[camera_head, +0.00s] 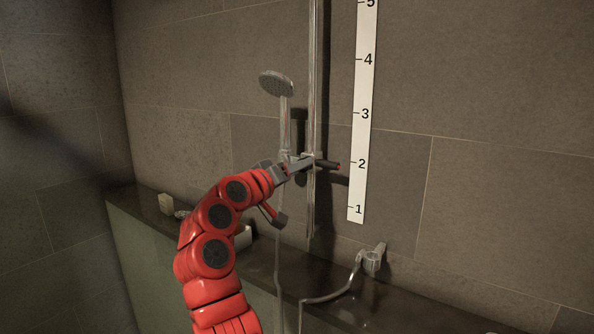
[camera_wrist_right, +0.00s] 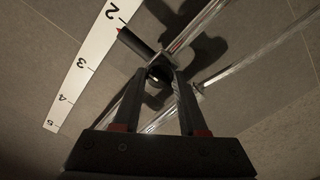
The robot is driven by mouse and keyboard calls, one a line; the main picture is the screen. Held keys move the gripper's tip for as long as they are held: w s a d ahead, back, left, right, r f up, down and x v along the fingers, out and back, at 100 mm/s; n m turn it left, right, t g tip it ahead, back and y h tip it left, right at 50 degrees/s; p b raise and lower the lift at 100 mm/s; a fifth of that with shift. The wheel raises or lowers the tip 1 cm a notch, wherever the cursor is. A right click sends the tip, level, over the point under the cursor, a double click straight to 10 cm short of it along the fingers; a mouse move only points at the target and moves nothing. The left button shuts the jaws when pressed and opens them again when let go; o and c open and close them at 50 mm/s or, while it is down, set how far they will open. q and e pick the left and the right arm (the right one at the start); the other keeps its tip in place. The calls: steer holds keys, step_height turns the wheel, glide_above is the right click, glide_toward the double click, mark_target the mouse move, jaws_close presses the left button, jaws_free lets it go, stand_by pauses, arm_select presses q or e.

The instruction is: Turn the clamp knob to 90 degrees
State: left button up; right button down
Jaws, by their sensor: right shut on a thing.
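The clamp knob (camera_head: 327,164) shows in the head view as a dark bar with a red tip on the vertical shower rail (camera_head: 313,90), level with the 2 on the scale. In the right wrist view the dark bar (camera_wrist_right: 135,42) points up and left, its red tip beside the 2. My right gripper (camera_head: 298,167) reaches the clamp from the left. In the wrist view the fingers of my right gripper (camera_wrist_right: 160,75) close around the dark knob part at the rail, partly hiding it. My left gripper is not in view.
A white scale strip (camera_head: 360,130) stands right of the rail. The hand shower (camera_head: 277,84) hangs left of it. A mixer tap (camera_head: 373,260) with a hose is below, above the dark ledge (camera_head: 350,312). A small pale item (camera_head: 166,204) stands on the ledge at left.

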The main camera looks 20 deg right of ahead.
steer(key=shift+r+m, duration=0.2)
steer(key=shift+m, duration=0.2)
steer(key=shift+c, duration=2.2)
jaws_free()
steer(key=shift+f, duration=0.1)
steer(key=b+v, duration=0.4)
steer(key=v, duration=1.3)
steer(key=shift+s+a, duration=0.25)
